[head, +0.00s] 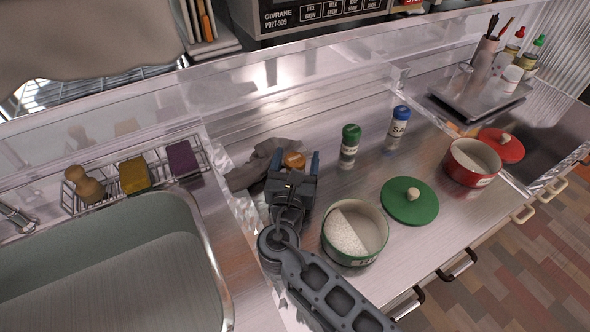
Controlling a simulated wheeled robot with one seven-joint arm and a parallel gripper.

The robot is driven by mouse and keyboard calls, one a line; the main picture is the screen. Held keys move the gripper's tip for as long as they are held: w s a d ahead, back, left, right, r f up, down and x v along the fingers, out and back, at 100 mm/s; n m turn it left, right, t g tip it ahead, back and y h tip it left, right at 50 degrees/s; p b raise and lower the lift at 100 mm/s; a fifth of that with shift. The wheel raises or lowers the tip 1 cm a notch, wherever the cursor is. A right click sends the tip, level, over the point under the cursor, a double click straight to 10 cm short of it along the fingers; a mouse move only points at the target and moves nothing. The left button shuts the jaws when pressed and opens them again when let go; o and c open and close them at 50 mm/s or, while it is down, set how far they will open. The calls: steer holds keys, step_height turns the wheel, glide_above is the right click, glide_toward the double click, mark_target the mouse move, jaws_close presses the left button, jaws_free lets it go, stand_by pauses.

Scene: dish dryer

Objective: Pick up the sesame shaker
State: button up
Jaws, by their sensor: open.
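My gripper (295,158) is on the steel counter's left part, with its two blue-tipped fingers spread open. A round brown-orange top (293,160) shows between the fingers; the body below it is hidden by my gripper, so I cannot tell whether it is the sesame shaker or whether the fingers touch it. A clear shaker with a green cap (349,146) stands upright to the right of my gripper, its label too small to read. A shaker with a blue cap (399,121) stands farther right; its label begins with "SA".
A grey cloth (250,172) lies left of my gripper. A green pot of white grains (355,232) and its green lid (409,201) are at the front right. A red pot (472,163) stands farther right. A sink (203,225) with a sponge rack is at left.

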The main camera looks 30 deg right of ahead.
steer(key=c, duration=1.1)
steer(key=shift+o, duration=0.2)
steer(key=shift+r, duration=0.1)
step_height(320, 180, up, 18)
steer(key=p, duration=0.2)
